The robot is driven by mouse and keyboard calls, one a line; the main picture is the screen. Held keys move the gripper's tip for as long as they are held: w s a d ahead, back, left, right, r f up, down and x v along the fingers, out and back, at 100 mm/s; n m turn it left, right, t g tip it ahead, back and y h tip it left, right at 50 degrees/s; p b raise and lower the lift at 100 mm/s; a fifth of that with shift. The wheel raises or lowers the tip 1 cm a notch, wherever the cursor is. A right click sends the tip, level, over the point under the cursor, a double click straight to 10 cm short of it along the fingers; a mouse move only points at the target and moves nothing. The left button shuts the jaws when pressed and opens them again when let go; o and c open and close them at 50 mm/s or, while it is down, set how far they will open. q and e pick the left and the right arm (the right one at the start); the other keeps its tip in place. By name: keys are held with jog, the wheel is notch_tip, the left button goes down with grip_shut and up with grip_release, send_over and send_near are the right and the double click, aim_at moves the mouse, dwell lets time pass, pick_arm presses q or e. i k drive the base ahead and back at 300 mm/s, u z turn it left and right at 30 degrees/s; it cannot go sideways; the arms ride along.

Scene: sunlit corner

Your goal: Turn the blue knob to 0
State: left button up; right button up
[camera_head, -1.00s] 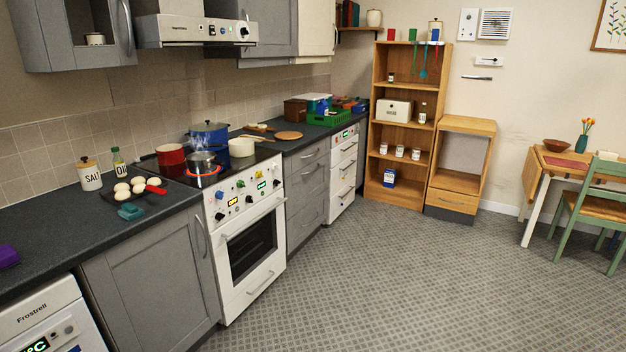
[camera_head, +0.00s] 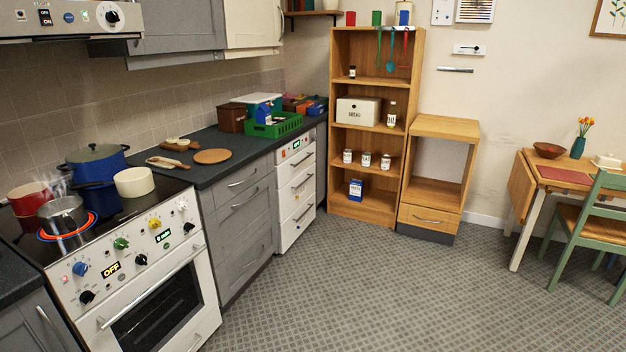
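The blue knob (camera_head: 80,268) is on the sloped front panel of the white stove (camera_head: 150,290), at the left of the picture. The blue knob's exact setting is too small to read. Neither of my grippers shows in this view.
A steaming steel pot (camera_head: 63,216) stands on a glowing red burner, with a red pot (camera_head: 30,198), a blue pot (camera_head: 97,165) and a cream pot (camera_head: 134,181) close by. The floor (camera_head: 370,290) before the stove and shelf is clear.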

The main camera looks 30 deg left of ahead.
aim_at(80, 268)
jog(key=u, duration=0.2)
jog(key=i, duration=1.2)
jog(key=u, duration=1.3)
jog(key=i, duration=1.1)
jog(key=u, duration=0.85)
